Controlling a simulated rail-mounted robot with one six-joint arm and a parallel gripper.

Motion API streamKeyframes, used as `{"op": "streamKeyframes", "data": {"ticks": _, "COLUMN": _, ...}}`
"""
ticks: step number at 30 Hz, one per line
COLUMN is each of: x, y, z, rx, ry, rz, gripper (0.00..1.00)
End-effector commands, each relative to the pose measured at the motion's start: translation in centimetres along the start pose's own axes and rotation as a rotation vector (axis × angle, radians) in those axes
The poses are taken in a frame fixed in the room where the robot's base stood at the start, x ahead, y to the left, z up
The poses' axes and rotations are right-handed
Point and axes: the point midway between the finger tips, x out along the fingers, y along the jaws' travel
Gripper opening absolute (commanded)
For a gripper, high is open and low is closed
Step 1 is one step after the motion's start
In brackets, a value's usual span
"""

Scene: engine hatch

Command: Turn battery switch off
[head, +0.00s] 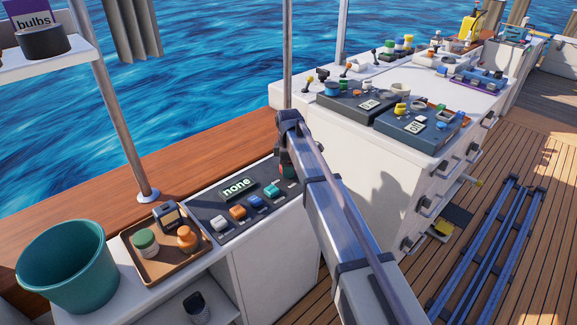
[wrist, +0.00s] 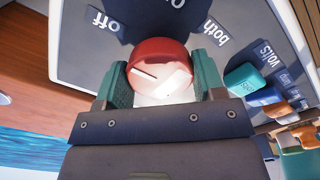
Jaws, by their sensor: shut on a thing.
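The battery switch is a round red knob (wrist: 160,68) on a dark panel (wrist: 75,50) in the wrist view. My gripper (wrist: 163,76) is shut on the knob, with one teal finger on each side. In the head view my arm hides the knob, and the panel's display (head: 238,188) reads "none".
Several coloured rocker switches (head: 238,212) sit beside the knob on the same panel. A brown tray (head: 150,270) with small jars and a teal bucket (head: 68,265) stand to the left. A white counter (head: 345,150) with more panels stands behind my arm.

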Motion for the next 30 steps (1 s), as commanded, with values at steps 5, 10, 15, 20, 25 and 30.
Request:
{"op": "streamKeyframes", "data": {"ticks": 5, "x": 0.0, "y": -0.1, "z": 0.0, "rx": -0.001, "ry": 0.0, "rz": -0.001, "gripper": 0.73}}
{"op": "streamKeyframes", "data": {"ticks": 10, "x": 0.0, "y": 0.0, "z": 0.0, "rx": 0.0, "ry": 0.0, "rz": 0.0, "gripper": 0.88}}
{"op": "streamKeyframes", "data": {"ticks": 15, "x": 0.0, "y": 0.0, "z": 0.0, "rx": 0.0, "ry": 0.0, "rz": 0.0, "gripper": 0.88}}
{"op": "streamKeyframes", "data": {"ticks": 20, "x": -1.1, "y": 0.0, "z": 0.0, "rx": 0.0, "ry": 0.0, "rz": 0.0, "gripper": 0.88}}
{"op": "streamKeyframes", "data": {"ticks": 25, "x": -4.7, "y": 0.0, "z": 0.0, "rx": 0.0, "ry": 0.0, "rz": 0.0, "gripper": 0.88}}
{"op": "streamKeyframes", "data": {"ticks": 30, "x": -9.0, "y": 0.0, "z": 0.0, "rx": 0.0, "ry": 0.0, "rz": 0.0, "gripper": 0.88}}
